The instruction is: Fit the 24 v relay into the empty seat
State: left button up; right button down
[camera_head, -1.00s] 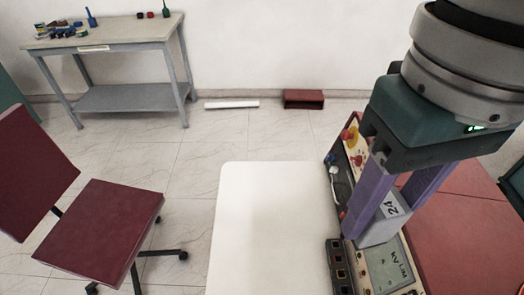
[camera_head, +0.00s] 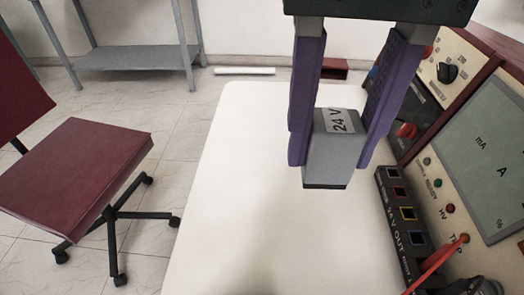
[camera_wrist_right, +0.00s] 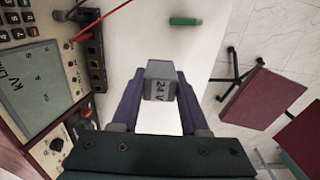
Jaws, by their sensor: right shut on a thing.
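The 24 V relay (camera_head: 334,150) is a grey block with a dark lower face and a "24 V" label. My right gripper (camera_head: 333,162) is shut on it, one purple finger on each side, and holds it apart from the white table top (camera_head: 245,215). In the right wrist view the relay (camera_wrist_right: 160,80) sits between the fingertips (camera_wrist_right: 160,93). A black strip (camera_head: 408,225) with several colour-rimmed openings, marked "24 V OUT", lies right of the relay, beside the panel. I cannot tell which opening, if any, is the empty seat. My left gripper is not in view.
The instrument panel (camera_head: 490,150) with meter, knobs and a red lead (camera_head: 435,265) stands at the right, close to the gripper. A green piece (camera_wrist_right: 185,21) lies on the table in the wrist view. A red chair (camera_head: 85,175) stands left. The table's middle is clear.

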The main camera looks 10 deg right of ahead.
aim_at(311, 179)
jog(key=f+b, duration=0.2)
jog(key=f, duration=0.1)
jog(key=f+b, duration=0.1)
jog(key=shift+w+a+f, duration=0.2)
jog(key=shift+a+f, duration=0.15)
jog(key=shift+f+b, duration=0.25)
jog(key=shift+b, duration=0.1)
notch_tip(311, 179, down, 15)
jog(key=shift+r+b, duration=0.1)
jog(key=shift+b, duration=0.65)
pick_arm(q)
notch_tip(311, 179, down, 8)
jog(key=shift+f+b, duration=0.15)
jog(key=shift+b, duration=0.25)
pick_arm(e)
jog(key=shift+f, duration=2.3)
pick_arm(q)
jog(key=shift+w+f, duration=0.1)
pick_arm(e)
jog(key=shift+f, duration=0.25)
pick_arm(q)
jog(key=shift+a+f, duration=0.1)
pick_arm(e)
jog(key=shift+c, duration=2.1)
grip_release()
jog(key=shift+r, duration=0.1)
